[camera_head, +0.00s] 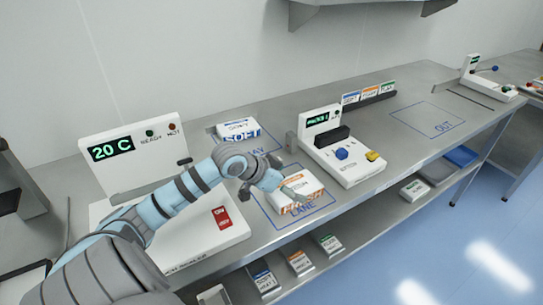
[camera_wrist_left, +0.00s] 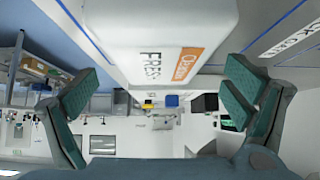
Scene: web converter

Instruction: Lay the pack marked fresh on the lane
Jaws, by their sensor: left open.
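The pack marked fresh (camera_head: 308,188) is white with an orange label and sits within the blue outline of the lane (camera_head: 275,219). Its top is partly hidden by my left gripper (camera_head: 285,187), which is over its near left part. In the left wrist view the pack (camera_wrist_left: 150,35) reads FRESH, and my left gripper (camera_wrist_left: 165,105) has its green-padded fingers spread wide to either side, not closed on it. My right gripper is not in view.
A white pack marked soft (camera_head: 236,127) lies in another outline behind. A white heater-like unit with a 20 C display (camera_head: 112,149) stands left, and a machine with blue and yellow knobs (camera_head: 340,150) right. The outlined area marked OUT (camera_head: 428,120) is bare.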

